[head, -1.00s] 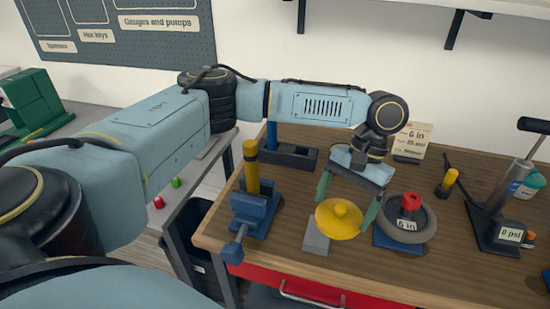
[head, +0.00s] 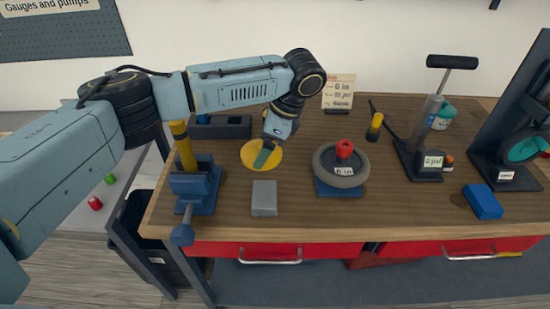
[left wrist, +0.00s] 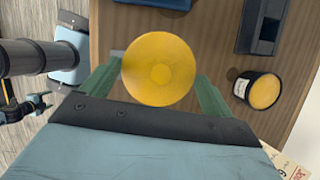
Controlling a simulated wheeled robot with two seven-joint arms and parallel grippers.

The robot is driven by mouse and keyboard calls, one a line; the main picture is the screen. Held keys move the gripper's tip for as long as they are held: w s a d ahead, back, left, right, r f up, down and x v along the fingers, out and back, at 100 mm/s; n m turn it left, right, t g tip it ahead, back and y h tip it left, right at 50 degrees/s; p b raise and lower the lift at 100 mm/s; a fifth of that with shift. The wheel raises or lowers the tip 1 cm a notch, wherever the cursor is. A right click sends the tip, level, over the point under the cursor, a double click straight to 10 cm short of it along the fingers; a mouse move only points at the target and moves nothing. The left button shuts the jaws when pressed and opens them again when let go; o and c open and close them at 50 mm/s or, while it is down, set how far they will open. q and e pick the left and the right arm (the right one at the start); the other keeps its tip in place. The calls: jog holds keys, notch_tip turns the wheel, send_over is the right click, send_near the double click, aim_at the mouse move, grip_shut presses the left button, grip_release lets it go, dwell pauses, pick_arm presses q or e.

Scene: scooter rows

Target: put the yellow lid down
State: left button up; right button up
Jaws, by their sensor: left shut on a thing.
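The yellow lid (head: 250,152) is a round disc, held between the green fingers of my left gripper (head: 264,155) over the wooden bench, behind the grey block. A dark tub with a yellow top (left wrist: 257,91) stands apart from the lid in the wrist view; my arm mostly hides that spot in the head view.
A grey block (head: 264,198) lies in front of the lid. A blue vise (head: 195,188) stands left, a wheel on a blue base (head: 341,166) right, and a dark tray (head: 220,127) behind left. A pump (head: 425,140) stands further right. Bench between block and wheel is bare.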

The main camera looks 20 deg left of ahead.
pick_arm(q)
jog(key=w+m+t, duration=0.1)
jog(key=m, duration=0.2)
jog(key=w+m+t, duration=0.1)
jog(key=w+m, duration=0.1)
jog(key=m, duration=0.1)
jog(key=w+m+t+h, duration=0.1)
jog(key=m, duration=0.2)
jog(key=shift+w+d+f, duration=0.2)
jog(key=shift+w+f, duration=0.05)
jog(key=shift+f, duration=0.1)
jog(key=w+a+f+m+t+h, duration=0.15)
jog(key=w+m+h, duration=0.35)
jog(key=m, duration=0.7)
jog(key=shift+t+y, duration=0.35)
jog(key=shift+y, duration=0.15)
jog(key=f, duration=1)
jog(key=shift+w+b, duration=0.25)
jog(key=shift+b, duration=0.15)
jog(key=o, duration=0.8)
jog(key=shift+c, duration=0.2)
jog(key=shift+r, duration=0.15)
